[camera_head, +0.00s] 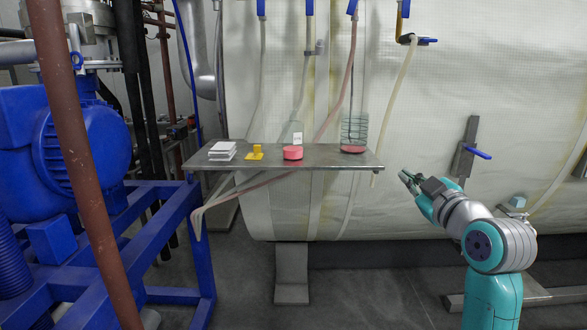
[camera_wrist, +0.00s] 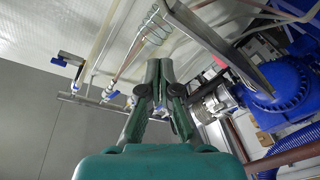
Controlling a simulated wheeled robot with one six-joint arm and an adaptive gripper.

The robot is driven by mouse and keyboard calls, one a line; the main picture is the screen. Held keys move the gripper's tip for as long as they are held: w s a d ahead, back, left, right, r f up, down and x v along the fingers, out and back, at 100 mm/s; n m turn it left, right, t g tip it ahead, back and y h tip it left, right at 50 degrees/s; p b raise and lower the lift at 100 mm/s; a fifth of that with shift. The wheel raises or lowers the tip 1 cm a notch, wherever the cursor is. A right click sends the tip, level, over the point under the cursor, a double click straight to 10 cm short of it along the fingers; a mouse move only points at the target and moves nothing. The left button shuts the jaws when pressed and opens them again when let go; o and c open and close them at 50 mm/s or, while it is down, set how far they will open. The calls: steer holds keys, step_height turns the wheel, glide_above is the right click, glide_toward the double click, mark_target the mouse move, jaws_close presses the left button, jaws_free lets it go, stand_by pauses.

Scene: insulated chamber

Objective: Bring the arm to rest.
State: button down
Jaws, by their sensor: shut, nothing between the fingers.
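My gripper (camera_head: 405,176) is at the right of the head view, just beyond the right end of the metal shelf and a little below its level. It is apart from the shelf and from everything on it. My teal and grey arm rises from the lower right and bends to the left toward the shelf. In the wrist view, the two dark green fingers of my gripper (camera_wrist: 159,63) point up the picture, close together. They are shut with nothing held between them.
A wall valve with a blue handle (camera_head: 477,153) is close above my arm. Blue machinery (camera_head: 70,150) fills the left.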

steer(key=s+a+f+m+h, duration=0.1)
steer(key=s+f+m, duration=0.15)
steer(key=f, duration=0.75)
steer(key=s+f+m+h, duration=0.15)
steer(key=s+f, duration=0.25)
steer(key=f, duration=0.7)
steer(key=s+a+f+m+g, duration=0.2)
steer(key=s+f+m, duration=0.1)
steer(key=s+f, duration=1.25)
steer(key=s+a+f+m+h, duration=0.1)
steer(key=s+f, duration=0.2)
steer(key=s, duration=0.6)
steer(key=s+a+f+m+h, duration=0.1)
steer(key=s+f, duration=0.3)
steer(key=s, duration=0.5)
steer(key=s+r+m+g, duration=0.1)
steer(key=s+r, duration=0.2)
steer(key=s, duration=1.3)
steer(key=shift+s+a+r+y, duration=0.2)
steer(key=shift+s+a+y, duration=0.2)
steer(key=shift+a+y, duration=0.05)
steer(key=shift+w, duration=0.1)
